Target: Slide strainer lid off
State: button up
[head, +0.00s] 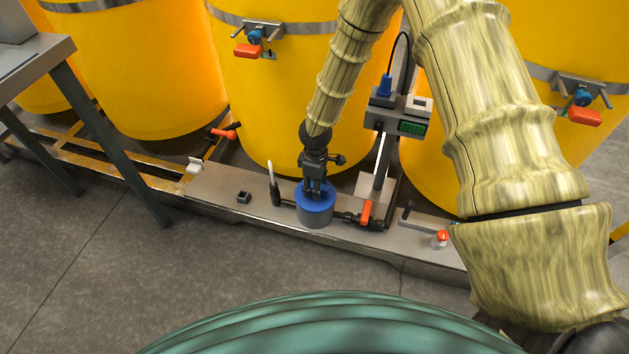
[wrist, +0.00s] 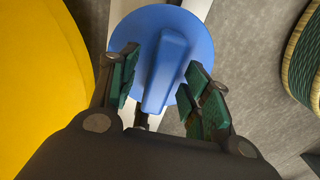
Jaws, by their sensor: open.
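The strainer lid (head: 324,213) is a blue round cap on a short grey cylinder, the strainer body (head: 315,220), on the metal skid. In the wrist view the lid (wrist: 203,35) is a blue disc with a raised bar handle (wrist: 166,70) across it. My gripper (head: 315,192) is over the lid, pointing down. In the wrist view its green-padded fingers (wrist: 165,85) stand apart, one on each side of the bar, with gaps visible between pads and bar. The strainer body is hidden under the lid in the wrist view.
Yellow drums (head: 285,100) stand close behind the skid (head: 225,190). A post with a display box (head: 400,118) and a red-handled valve (head: 366,212) are right of the strainer. A white-tipped black fitting (head: 275,190) is just left. Open floor (head: 230,270) lies in front.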

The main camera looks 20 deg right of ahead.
jog(key=shift+f, duration=0.2)
grip_shut()
jog(key=shift+s+r+p, duration=0.1)
jog(key=shift+r+p, duration=2.1)
